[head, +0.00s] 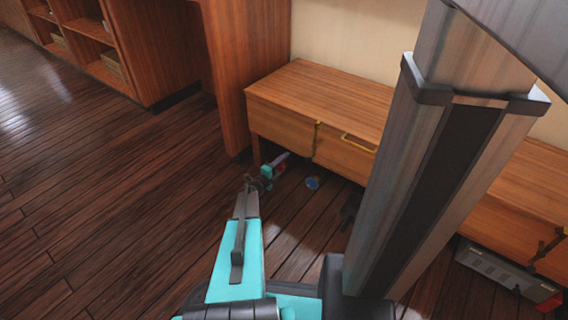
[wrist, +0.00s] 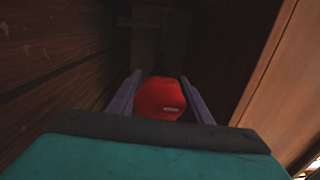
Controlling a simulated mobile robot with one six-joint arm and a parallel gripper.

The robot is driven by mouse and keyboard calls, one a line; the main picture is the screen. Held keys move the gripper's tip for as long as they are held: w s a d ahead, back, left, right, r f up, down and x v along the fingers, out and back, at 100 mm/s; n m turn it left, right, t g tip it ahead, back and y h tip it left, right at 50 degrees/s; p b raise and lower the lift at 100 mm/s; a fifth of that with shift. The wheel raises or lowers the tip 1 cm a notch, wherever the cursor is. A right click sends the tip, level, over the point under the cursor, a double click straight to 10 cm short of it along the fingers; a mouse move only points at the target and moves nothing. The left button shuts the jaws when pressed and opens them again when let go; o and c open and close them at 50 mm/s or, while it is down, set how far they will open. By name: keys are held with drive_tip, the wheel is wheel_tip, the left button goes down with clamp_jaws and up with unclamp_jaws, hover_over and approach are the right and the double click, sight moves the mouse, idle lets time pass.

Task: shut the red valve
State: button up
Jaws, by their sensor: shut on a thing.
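A red, rounded, blocky piece, which I take to be the red valve (wrist: 160,100), sits between the two purple-grey fingers of my gripper (wrist: 160,90) in the wrist view. A small pale mark shows on its face. The fingers are shut on it, one on each side. In the head view my gripper (head: 280,160) is low, by the left end of a wooden cabinet, near its underside. There the red piece is hidden, and how far it is turned cannot be told.
The wooden cabinet (head: 330,90) with yellow handles stands along the wall. A blue round thing (head: 312,183) and a dark thing (head: 350,207) are low beneath it. A grey box (head: 500,272) with a red end lies at right. The plank floor (head: 90,190) at left is clear.

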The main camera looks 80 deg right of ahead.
drive_tip(key=shift+s+a, duration=0.1)
drive_tip(key=shift+s, duration=0.2)
drive_tip(key=o, duration=0.9)
drive_tip(key=shift+o, duration=0.4)
drive_tip(key=shift+w, duration=0.15)
drive_tip(key=shift+w, duration=0.1)
drive_tip(key=p+v, duration=0.4)
drive_tip(key=v, duration=0.9)
drive_tip(key=shift+a, duration=0.25)
drive_tip(key=shift+w, duration=0.1)
